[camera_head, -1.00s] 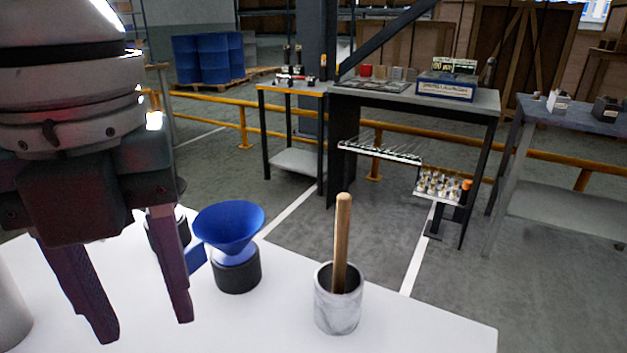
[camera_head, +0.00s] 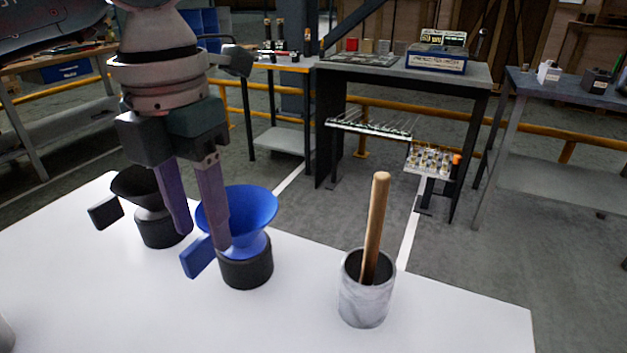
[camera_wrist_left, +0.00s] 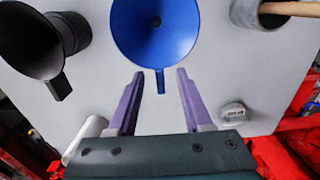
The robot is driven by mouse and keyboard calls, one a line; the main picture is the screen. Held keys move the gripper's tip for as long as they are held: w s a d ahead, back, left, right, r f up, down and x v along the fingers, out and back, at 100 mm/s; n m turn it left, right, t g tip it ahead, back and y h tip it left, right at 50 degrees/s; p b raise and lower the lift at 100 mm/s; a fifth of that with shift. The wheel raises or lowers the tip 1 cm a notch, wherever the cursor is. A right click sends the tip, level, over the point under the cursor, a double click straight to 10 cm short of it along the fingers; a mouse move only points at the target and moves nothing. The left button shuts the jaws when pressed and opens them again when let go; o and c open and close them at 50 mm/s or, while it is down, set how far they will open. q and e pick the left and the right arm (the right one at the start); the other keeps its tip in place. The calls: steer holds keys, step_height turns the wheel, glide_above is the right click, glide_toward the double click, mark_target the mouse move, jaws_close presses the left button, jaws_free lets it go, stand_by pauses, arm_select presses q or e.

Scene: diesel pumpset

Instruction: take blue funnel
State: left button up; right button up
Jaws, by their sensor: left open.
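The blue funnel (camera_head: 258,208) stands upright in a black round holder (camera_head: 247,272) on the white table; its flat tab handle (camera_head: 198,258) points toward the front left. My left gripper (camera_head: 203,238) is open and empty, pointing down on the tab side of the funnel. In the left wrist view the funnel (camera_wrist_left: 155,35) lies ahead of my left gripper (camera_wrist_left: 159,73), and its tab (camera_wrist_left: 160,82) shows between the two open fingers, touching neither. My right gripper is not in view.
A black funnel (camera_head: 132,184) in a similar holder stands left of the blue one. A marble mortar (camera_head: 366,300) with a wooden pestle (camera_head: 375,228) stands to the right.

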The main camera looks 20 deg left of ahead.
mark_target(204, 236)
arm_select(q)
steer(key=shift+f, duration=1.55)
jaws_close()
